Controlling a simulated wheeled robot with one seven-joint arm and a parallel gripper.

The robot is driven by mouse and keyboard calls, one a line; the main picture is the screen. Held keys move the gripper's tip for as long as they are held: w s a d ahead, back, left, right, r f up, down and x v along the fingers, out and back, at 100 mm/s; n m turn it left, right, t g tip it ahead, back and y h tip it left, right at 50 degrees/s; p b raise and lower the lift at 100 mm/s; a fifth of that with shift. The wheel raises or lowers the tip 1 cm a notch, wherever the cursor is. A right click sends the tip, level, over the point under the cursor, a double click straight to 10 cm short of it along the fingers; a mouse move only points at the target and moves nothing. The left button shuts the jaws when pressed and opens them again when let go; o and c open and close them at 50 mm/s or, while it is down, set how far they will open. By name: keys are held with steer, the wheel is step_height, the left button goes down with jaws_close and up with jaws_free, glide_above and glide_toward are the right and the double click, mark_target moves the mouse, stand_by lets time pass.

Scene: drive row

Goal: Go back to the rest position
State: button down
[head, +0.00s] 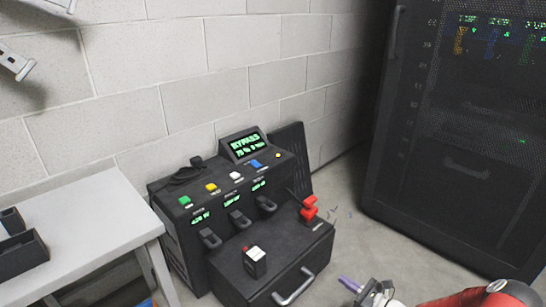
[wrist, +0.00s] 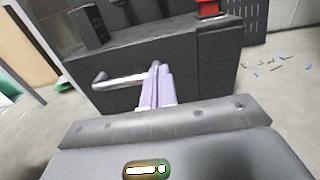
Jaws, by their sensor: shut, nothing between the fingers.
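My gripper (head: 348,284) is low at the bottom of the head view, to the right of the black power unit (head: 180,247) and in front of it. In the wrist view its two pale purple fingers (wrist: 157,78) lie together, shut with nothing between them. Their tips overlap the silver drawer handle (wrist: 118,81) in that picture; in the head view the handle (head: 292,288) stands apart to the left of the fingers. My red and grey arm (head: 490,295) shows at the bottom right.
The unit carries a "BYPASS" display (head: 246,147), coloured buttons and a red lever (head: 309,209). A small black box (head: 254,262) stands on its lower front top. A tall server rack (head: 450,150) is right, a white table (head: 85,215) left. Small scraps lie on the floor (wrist: 268,68).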

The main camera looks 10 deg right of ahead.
steer(key=s+a+r+n+g+h+p, duration=0.1)
steer(key=s+a+r+n+g, duration=0.25)
steer(key=r+n, duration=0.35)
steer(key=s+a+r+n+g+h+p, duration=0.1)
steer(key=s+a+r+n+g, duration=0.1)
steer(key=a+r+n+g, duration=0.5)
steer(key=s+a+r+n+g+h+p, duration=0.1)
steer(key=s+a+r+n+g, duration=0.2)
steer(key=r, duration=0.6)
steer(key=s+a+r+n+t+h+p, duration=0.2)
steer(key=s+r+n+t+h, duration=0.3)
steer(key=s+r, duration=1.2)
steer(key=shift+s+r+n+h, duration=0.25)
steer(key=shift+r+n+h, duration=1.35)
steer(key=shift+n, duration=1.4)
steer(key=shift+f, duration=0.1)
